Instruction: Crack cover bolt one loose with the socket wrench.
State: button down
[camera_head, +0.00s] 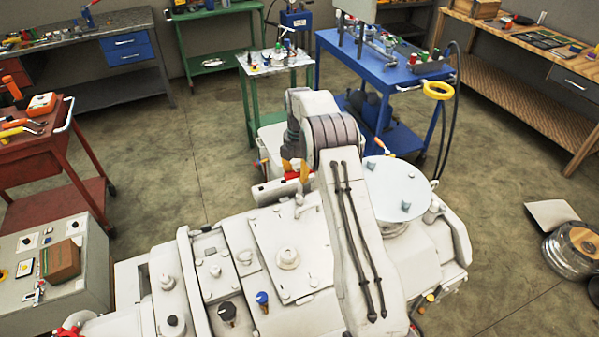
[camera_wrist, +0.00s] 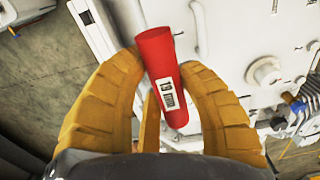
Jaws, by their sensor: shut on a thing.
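My gripper (camera_wrist: 160,95) has thick orange fingers closed around a red cylinder (camera_wrist: 165,75) with a white label, which looks like the socket wrench's handle; its working end is not clear. In the head view, my gripper (camera_head: 294,168) hangs over the far edge of the white machine (camera_head: 220,250), with a bit of red showing beside the fingers. A rectangular cover plate (camera_head: 285,235) with small bolts around a round boss lies just nearer. A round pale lid (camera_head: 396,186) with dark knobs sits to the right. I cannot tell which bolt is cover bolt one.
My own arm hides part of the machine's middle. A blue cart (camera_head: 345,62) and a green table (camera_head: 270,68) stand behind. A red cart (camera_head: 35,140) and a grey cabinet (camera_head: 75,285) are at left. Open floor (camera_head: 190,140) lies between.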

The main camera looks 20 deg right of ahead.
jog(key=shift+f+b, duration=0.4)
jog(key=shift+f, duration=0.2)
dwell(0.5)
jog(key=shift+n, duration=0.3)
jog(key=shift+a+n, duration=0.15)
jog(key=shift+n, duration=1.85)
jog(key=shift+r+p, duration=0.25)
jog(key=shift+p, duration=0.15)
jog(key=shift+r+p, duration=0.4)
jog(key=shift+r, duration=0.9)
